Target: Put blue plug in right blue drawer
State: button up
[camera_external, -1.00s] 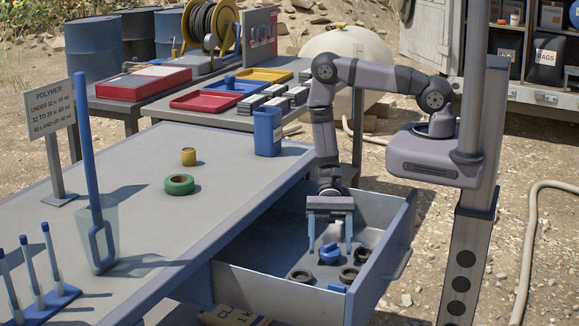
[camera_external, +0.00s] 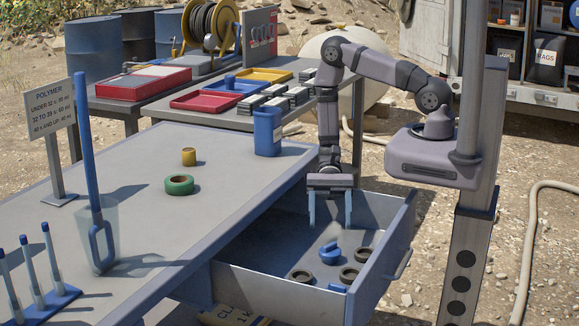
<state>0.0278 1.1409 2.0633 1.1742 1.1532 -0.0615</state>
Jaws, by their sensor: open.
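A blue plug (camera_external: 330,253) rests on the floor of the pulled-out drawer (camera_external: 270,291), among several dark rings. My gripper (camera_external: 330,224) is open and empty above it, fingers pointing down, with a clear gap between the fingertips and the plug. The drawer is grey-blue and slides out from the right side of the table; its handle (camera_external: 397,264) is on the outer right wall.
Dark rings (camera_external: 300,276) and a small blue piece (camera_external: 337,288) lie near the plug. On the table (camera_external: 130,220) are a green tape roll (camera_external: 179,185), a yellow cylinder (camera_external: 189,156), a blue bin (camera_external: 267,131) and a blue-handled paddle (camera_external: 102,245). The drawer's back left floor is clear.

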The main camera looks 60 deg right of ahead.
jog(key=d+r+n+t+h, duration=0.2)
jog(key=d+r+n+h, duration=0.4)
jog(key=d, duration=0.4)
jog(key=d+r+n+t+h, duration=0.3)
jog(key=d+r+n+h, duration=0.3)
jog(key=d+r, duration=0.3)
jog(key=shift+w+d+n, duration=0.4)
jog(key=shift+d+n, duration=0.4)
jog(key=shift+d, duration=0.05)
notch_tip(320, 180, up, 7)
jog(key=p, duration=0.6)
jog(key=shift+p, duration=0.35)
jog(key=shift+f, duration=0.15)
